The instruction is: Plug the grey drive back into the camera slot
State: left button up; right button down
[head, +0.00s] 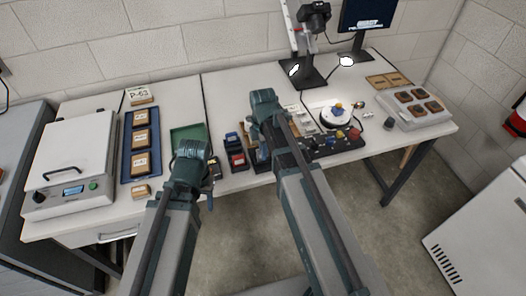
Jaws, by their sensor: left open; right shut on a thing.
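A black camera (314,14) is mounted on a stand with a dark base (303,77) at the back of the table. Its slot cannot be made out. I cannot pick out the grey drive. My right gripper (262,152) is low over the front of the table, largely hidden by its own arm. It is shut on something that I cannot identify. My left gripper (209,172) is open near the table's front edge, left of the right one and partly hidden by its wrist. Both grippers are well in front of the camera.
Dark holders with red and blue parts (236,157) stand between my grippers. A green mat (186,132) lies behind the left one. A monitor (364,18) stands behind. The back middle is clear.

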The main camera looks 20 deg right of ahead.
jog(key=shift+f, duration=0.3)
jog(key=c, duration=1.1)
grip_release()
jog(key=shift+r, duration=0.1)
notch_tip(320, 180, up, 11)
jog(key=p, duration=1)
jog(key=shift+p, duration=0.3)
